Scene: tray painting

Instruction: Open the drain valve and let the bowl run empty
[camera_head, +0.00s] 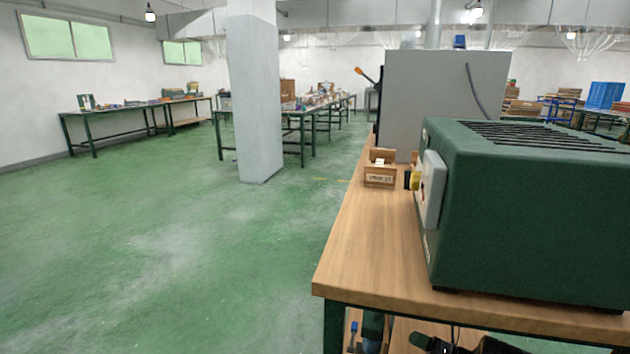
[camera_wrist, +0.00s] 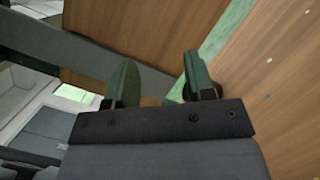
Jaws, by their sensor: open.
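I cannot make out a bowl or a drain valve in either view. My gripper (camera_wrist: 160,78) shows in the wrist view with its two green fingers apart and nothing between them. It points toward brown wooden surfaces, with a strip of green floor showing between them.
An orange-tipped lever (camera_head: 364,74) sticks out behind. Green floor (camera_head: 200,260) at left is clear.

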